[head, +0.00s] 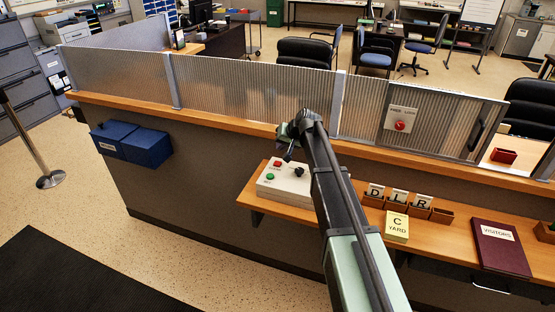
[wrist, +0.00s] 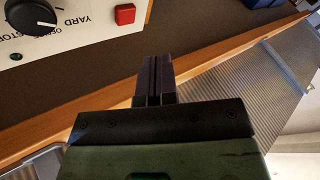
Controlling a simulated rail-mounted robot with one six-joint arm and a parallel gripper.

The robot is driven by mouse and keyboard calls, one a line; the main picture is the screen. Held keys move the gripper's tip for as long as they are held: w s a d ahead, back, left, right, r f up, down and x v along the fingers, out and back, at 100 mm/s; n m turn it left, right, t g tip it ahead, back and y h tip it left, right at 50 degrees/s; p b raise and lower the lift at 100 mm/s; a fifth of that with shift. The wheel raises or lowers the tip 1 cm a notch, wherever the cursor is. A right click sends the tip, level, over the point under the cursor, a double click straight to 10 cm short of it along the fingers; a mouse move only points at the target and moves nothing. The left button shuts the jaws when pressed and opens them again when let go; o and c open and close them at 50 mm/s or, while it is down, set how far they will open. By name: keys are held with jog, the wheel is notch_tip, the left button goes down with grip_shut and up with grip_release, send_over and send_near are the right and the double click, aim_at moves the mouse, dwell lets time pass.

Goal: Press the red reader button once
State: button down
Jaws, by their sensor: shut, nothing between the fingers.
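A white control box (head: 284,183) on the wooden shelf bears a red button (head: 278,164), a green button (head: 270,177) and a black knob (head: 298,171). In the wrist view its red button (wrist: 125,14) is square and stands beside the black knob (wrist: 33,14), with upside-down lettering including YARD. A round red button (head: 400,125) sits on a white plate on the ribbed partition. I cannot read any reader label. My gripper (head: 289,154) appears above and behind the box in the head view. Its fingers (wrist: 155,78) are together, empty, and apart from the red square button.
The ribbed partition (head: 250,93) rises along the wooden counter ledge. On the shelf right of my arm are small wooden bins (head: 396,205), a yellow yard card (head: 396,227) and a dark red visitors book (head: 500,248). Blue boxes (head: 131,143) hang at left.

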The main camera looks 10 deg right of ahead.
aim_at(279, 162)
jog(key=shift+t, duration=0.8)
jog(key=w, duration=0.1)
jog(key=w+r, duration=0.1)
jog(key=w, duration=0.2)
jog(key=shift+a+r, duration=0.1)
jog(key=shift+r, duration=0.2)
jog(key=shift+f, duration=0.1)
notch_tip(279, 162, down, 9)
jog(key=b, duration=0.9)
dwell(0.4)
jog(key=shift+f+b, duration=0.3)
jog(key=shift+b, duration=0.15)
